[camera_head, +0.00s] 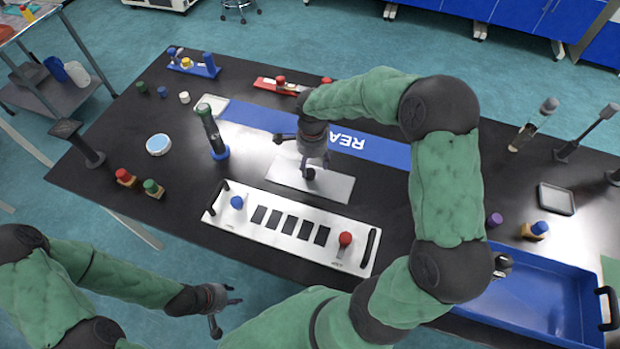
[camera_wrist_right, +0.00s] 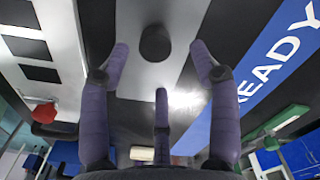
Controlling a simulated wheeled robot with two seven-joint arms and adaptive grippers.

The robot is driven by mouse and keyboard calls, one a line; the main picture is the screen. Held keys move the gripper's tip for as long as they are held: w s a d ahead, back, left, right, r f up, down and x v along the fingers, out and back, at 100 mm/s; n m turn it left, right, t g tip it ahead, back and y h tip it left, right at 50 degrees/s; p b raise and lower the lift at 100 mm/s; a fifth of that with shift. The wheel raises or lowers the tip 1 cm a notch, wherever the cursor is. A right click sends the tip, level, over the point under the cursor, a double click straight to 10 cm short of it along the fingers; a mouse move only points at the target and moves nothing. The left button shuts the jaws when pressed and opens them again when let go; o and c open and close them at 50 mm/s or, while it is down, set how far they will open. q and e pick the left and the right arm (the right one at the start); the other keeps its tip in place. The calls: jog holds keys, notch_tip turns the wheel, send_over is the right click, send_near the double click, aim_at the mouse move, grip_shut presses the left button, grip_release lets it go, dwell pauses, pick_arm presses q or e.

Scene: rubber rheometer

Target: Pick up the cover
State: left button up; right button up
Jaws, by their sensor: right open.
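The cover appears to be the flat silver plate (camera_head: 338,187) on the dark table in front of the blue READY strip; I cannot be sure from its look alone. In the right wrist view a round dark knob (camera_wrist_right: 155,43) stands on a pale plate, between and just beyond the fingertips. My right gripper (camera_head: 308,160) is over the plate, pointing down, with its three fingers spread. In the wrist view the fingers (camera_wrist_right: 160,66) are apart and hold nothing; no contact with the knob shows. My left gripper (camera_head: 226,314) is empty, fingers spread, off the table's front edge.
A white panel (camera_head: 262,238) with dark slots, a blue knob and a red knob lies in front of the plate. A green-and-black upright tool (camera_head: 212,133) stands left of it. A blue tray (camera_head: 535,300) is at the right, below my right arm.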

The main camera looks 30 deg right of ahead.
aim_at(310, 171)
jog(key=f, duration=0.1)
jog(key=f+b, duration=0.1)
jog(key=f, duration=0.2)
jog(key=shift+a, duration=0.35)
jog(key=shift+f+b, duration=0.35)
jog(key=shift+f, duration=0.05)
jog(key=shift+r, duration=0.1)
grip_shut()
